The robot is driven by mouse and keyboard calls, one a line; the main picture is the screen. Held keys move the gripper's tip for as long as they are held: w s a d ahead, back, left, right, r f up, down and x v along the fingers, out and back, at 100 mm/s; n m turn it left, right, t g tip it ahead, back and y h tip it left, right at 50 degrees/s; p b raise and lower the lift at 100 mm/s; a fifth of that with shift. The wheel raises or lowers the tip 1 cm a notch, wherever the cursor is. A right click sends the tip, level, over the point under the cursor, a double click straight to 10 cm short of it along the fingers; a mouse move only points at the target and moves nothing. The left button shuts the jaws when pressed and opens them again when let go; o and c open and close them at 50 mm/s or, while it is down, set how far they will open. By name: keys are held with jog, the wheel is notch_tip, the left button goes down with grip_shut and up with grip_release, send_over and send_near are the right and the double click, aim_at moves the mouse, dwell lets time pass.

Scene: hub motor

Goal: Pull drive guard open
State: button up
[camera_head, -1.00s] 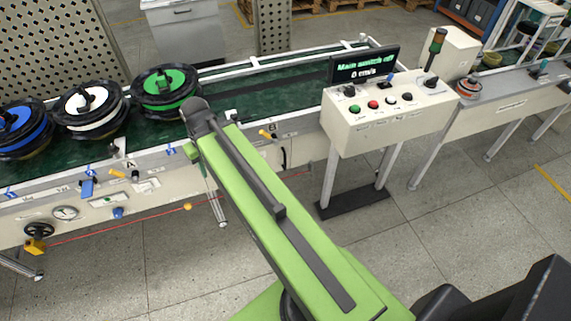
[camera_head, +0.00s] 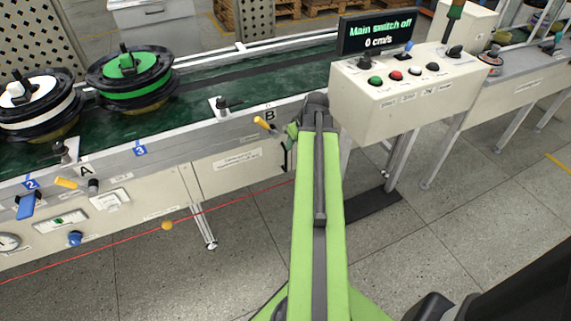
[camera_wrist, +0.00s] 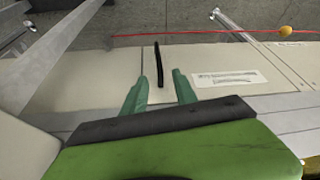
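The drive guard appears to be the beige side panel (camera_wrist: 115,75) with a black bar handle (camera_wrist: 159,65) in the wrist view. A dark seam runs beside the handle, and the panel looks closed. My gripper (camera_wrist: 160,83) is open, with its two green fingers apart. In the picture the handle lies between and beyond the fingertips, with nothing gripped. I cannot tell how far away the handle is. In the head view my arm reaches to the conveyor front near label B, and the gripper (camera_head: 292,131) is mostly hidden behind the arm.
The control box (camera_head: 405,92) stands close right of my arm; its display (camera_head: 377,31) reads "Main switch off, 0 cm/s". A yellow lever (camera_head: 263,123) is just left of the gripper. A red cord (camera_head: 235,202) runs along the front. Green (camera_head: 130,75) and white (camera_head: 38,100) hubs sit on the belt.

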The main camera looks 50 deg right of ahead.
jog(key=b, duration=1.5)
send_near(285, 170)
jog(key=w+f, duration=0.2)
jog(key=w+d+f, duration=0.1)
jog(key=w+f, duration=0.1)
jog(key=shift+w+d+f, duration=0.15)
jog(key=shift+d+f, duration=0.1)
jog(key=shift+f, duration=0.05)
jog(key=shift+r, duration=0.1)
jog(key=shift+c, duration=0.4)
grip_shut()
